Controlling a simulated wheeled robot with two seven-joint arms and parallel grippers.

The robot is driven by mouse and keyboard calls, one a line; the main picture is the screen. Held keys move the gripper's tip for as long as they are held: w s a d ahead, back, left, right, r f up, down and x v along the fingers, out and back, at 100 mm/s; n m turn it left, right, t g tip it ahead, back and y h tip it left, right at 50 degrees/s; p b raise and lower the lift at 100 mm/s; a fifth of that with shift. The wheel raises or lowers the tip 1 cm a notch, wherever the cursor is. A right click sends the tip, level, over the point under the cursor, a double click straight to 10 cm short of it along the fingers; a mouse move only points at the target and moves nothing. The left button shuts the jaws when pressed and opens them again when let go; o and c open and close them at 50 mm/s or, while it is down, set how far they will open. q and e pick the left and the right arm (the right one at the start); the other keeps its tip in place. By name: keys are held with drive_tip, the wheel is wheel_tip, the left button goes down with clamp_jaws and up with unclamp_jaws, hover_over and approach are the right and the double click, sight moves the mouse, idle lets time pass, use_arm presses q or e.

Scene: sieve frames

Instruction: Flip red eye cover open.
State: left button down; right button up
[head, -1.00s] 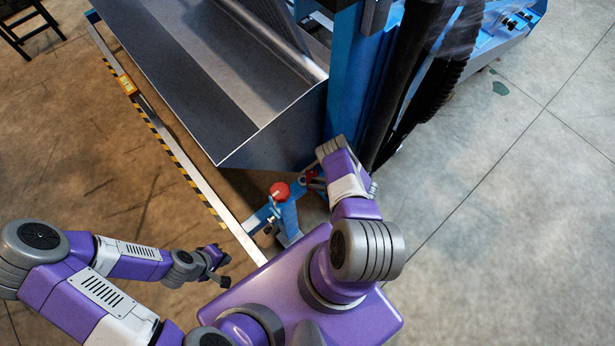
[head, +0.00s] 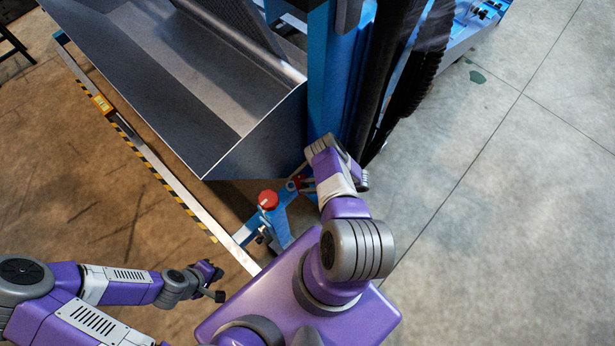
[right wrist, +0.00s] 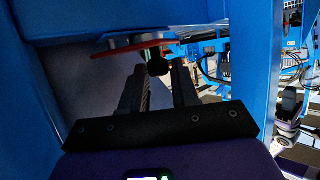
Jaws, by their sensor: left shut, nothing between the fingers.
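A small red part (head: 298,183), which looks like the red eye cover, sits low on the blue machine beside my right wrist in the head view. In the right wrist view a thin red edge (right wrist: 128,51) shows under a grey round plate, above the fingers. My right gripper (right wrist: 158,70) is open, its two dark fingers apart, pointing at a dark knob (right wrist: 157,65) below the red edge. Whether they touch is unclear. My right fingers are hidden in the head view. My left gripper (head: 213,283) is shut and empty, off to the left.
A red round knob (head: 268,200) tops a blue post just left of the red part. A large grey metal trough (head: 200,90) and a blue column (head: 325,80) stand beyond. A striped yellow-black rail (head: 150,160) runs along the left. Floor at right is clear.

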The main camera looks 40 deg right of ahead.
drive_tip(key=shift+o, duration=1.4)
drive_tip(key=shift+r, duration=0.15)
wheel_tip(320, 180, up, 10)
drive_tip(key=p, duration=0.5)
drive_tip(key=shift+c, duration=0.3)
